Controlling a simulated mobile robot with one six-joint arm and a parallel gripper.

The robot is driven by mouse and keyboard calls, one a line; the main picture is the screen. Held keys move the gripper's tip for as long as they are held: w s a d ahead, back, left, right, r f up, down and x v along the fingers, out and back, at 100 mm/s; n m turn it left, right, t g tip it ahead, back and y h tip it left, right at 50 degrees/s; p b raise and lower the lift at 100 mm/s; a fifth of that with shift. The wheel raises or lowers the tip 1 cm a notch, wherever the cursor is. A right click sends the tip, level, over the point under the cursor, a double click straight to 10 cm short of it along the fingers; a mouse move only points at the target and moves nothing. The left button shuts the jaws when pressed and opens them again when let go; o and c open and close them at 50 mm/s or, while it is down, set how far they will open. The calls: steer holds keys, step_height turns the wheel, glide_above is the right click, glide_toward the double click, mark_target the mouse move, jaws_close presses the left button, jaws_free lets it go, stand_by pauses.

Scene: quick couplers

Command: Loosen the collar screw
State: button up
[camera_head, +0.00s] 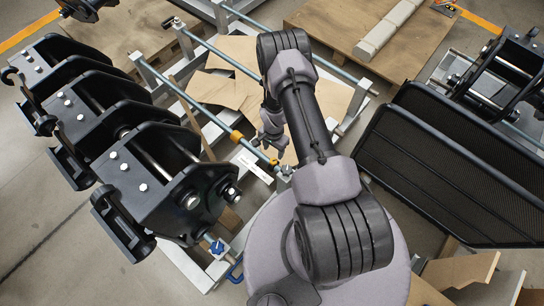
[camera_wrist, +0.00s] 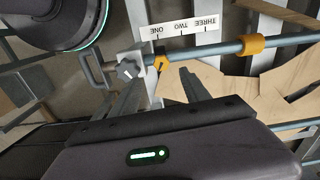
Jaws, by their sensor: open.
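A grey-blue rod (camera_wrist: 210,50) carries a light grey collar block (camera_wrist: 125,58) with a dark star-shaped screw knob (camera_wrist: 128,71) on its face. A grey handle loop (camera_wrist: 91,71) sticks out beside the block. Two orange rings, one near the collar (camera_wrist: 161,63) and one farther along (camera_wrist: 252,45), sit on the rod. A white strip (camera_wrist: 181,28) marked ONE, TWO, THREE lies alongside. In the head view my gripper (camera_head: 271,142) is open and empty, above the rod near the orange rings and apart from the knob.
Several black couplers (camera_head: 150,185) stand on a frame at the left. A black mesh panel (camera_head: 450,160) leans at the right. Cardboard pieces (camera_head: 225,88) lie below the rod. A wooden pallet (camera_head: 330,35) is at the back.

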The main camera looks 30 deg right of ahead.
mark_target(273, 161)
step_height(273, 161, down, 10)
steer(key=b, duration=0.3)
steer(key=shift+w+f, duration=0.15)
steer(key=shift+f, duration=0.1)
steer(key=shift+b, duration=0.3)
jaws_close()
